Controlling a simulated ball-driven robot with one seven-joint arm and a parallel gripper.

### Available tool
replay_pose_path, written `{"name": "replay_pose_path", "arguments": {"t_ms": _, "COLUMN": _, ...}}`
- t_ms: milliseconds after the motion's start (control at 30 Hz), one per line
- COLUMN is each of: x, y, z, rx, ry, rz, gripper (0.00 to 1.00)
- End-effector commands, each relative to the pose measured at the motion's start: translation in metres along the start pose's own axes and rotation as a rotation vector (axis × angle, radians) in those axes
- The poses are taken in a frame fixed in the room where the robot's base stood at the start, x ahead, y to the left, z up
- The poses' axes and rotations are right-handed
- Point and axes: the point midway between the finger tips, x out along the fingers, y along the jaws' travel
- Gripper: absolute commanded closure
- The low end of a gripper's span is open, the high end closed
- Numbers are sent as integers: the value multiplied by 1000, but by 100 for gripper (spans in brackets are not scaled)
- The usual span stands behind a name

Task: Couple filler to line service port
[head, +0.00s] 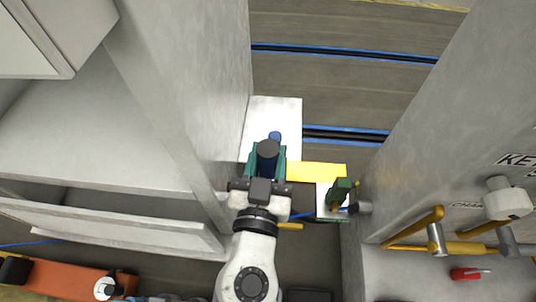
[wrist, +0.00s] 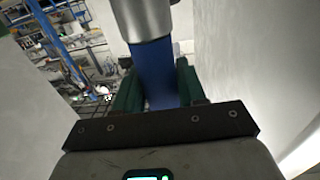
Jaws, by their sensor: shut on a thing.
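My gripper (head: 266,158) has green fingers and is shut on the blue filler (head: 268,147), beside the pale wall near the picture's middle. In the wrist view, the blue filler body (wrist: 155,72) sits between both fingers, with a broad silver metal end (wrist: 146,18) beyond it. The filler is apart from the fittings on the right-hand panel. A grey cylindrical fitting (head: 437,240) on a yellow pipe and a white fitting (head: 508,203) are there. I cannot tell which of these is the line service port.
A green device (head: 340,192) with a grey cylinder beside it stands right of my gripper, near a yellow plate (head: 318,170). A pale wall (head: 190,80) stands close on the left and a large panel (head: 440,130) on the right. A red handle (head: 468,273) lies low right.

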Motion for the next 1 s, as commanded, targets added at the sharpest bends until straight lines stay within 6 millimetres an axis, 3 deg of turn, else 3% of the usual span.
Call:
{"name": "replay_pose_path", "arguments": {"t_ms": 300, "x": 0, "y": 0, "z": 6, "rx": 1, "ry": 2, "rz": 0, "gripper": 100}}
{"name": "replay_pose_path", "arguments": {"t_ms": 333, "x": 0, "y": 0, "z": 6, "rx": 1, "ry": 2, "rz": 0, "gripper": 59}}
{"name": "replay_pose_path", "arguments": {"t_ms": 633, "x": 0, "y": 0, "z": 6, "rx": 0, "ry": 1, "rz": 0, "gripper": 30}}
{"name": "replay_pose_path", "arguments": {"t_ms": 1000, "x": -9, "y": 0, "z": 8, "rx": -2, "ry": -1, "rz": -2, "gripper": 30}}
